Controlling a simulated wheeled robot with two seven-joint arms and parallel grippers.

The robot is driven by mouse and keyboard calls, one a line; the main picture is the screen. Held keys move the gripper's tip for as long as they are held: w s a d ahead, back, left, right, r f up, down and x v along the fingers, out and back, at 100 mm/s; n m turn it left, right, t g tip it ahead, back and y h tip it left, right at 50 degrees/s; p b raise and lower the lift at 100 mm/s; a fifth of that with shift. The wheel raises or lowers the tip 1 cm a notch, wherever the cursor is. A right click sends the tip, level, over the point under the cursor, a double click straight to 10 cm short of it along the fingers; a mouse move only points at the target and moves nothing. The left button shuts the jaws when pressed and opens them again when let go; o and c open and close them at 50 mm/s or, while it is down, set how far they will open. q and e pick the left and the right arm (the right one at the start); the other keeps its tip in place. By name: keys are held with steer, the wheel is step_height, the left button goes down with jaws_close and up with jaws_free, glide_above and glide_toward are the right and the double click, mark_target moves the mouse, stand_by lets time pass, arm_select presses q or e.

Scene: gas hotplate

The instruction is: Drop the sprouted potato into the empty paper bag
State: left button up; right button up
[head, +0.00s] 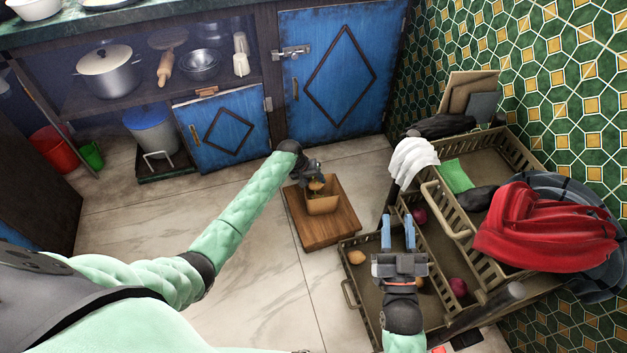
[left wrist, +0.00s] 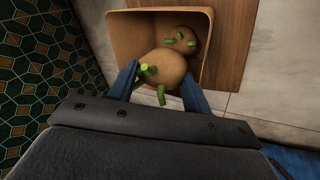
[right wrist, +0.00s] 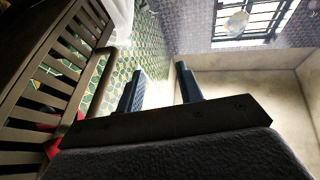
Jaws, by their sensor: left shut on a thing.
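The sprouted potato (left wrist: 165,66) is brown with green sprouts and sits between the fingers of my left gripper (left wrist: 166,88), which is shut on it. In the head view my left gripper (head: 314,182) and the potato are over the opening of the brown paper bag (head: 322,206). The bag (left wrist: 120,40) also shows in the left wrist view. A second rounded brown shape with green sprouts (left wrist: 184,38) shows inside the bag, apparently another sprouted potato. My right gripper (head: 398,232) is open and empty above the lower crate. It is also open in the right wrist view (right wrist: 160,85).
The bag stands on a wooden board (head: 338,230) on the tiled floor. The lower crate (head: 345,290) holds a potato (head: 357,257) and purple onions (head: 458,286). An upper crate (head: 520,150) holds cloths, with a red cloth (head: 545,230) over it. The floor left of the board is clear.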

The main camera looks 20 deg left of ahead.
arm_select(q)
steer(key=o, duration=1.1)
steer(key=shift+s+a+r, duration=0.1)
steer(key=shift+a+r, duration=0.05)
steer(key=shift+r, duration=0.25)
steer(key=p+v, duration=0.1)
steer(key=v, duration=0.6)
steer(key=shift+p, duration=0.3)
arm_select(e)
step_height(320, 180, down, 18)
steer(key=s+g+h, duration=0.1)
steer(key=s+g, duration=0.1)
steer(key=g, duration=0.4)
steer(key=shift+a, duration=0.3)
arm_select(q)
steer(key=shift+f, duration=0.1)
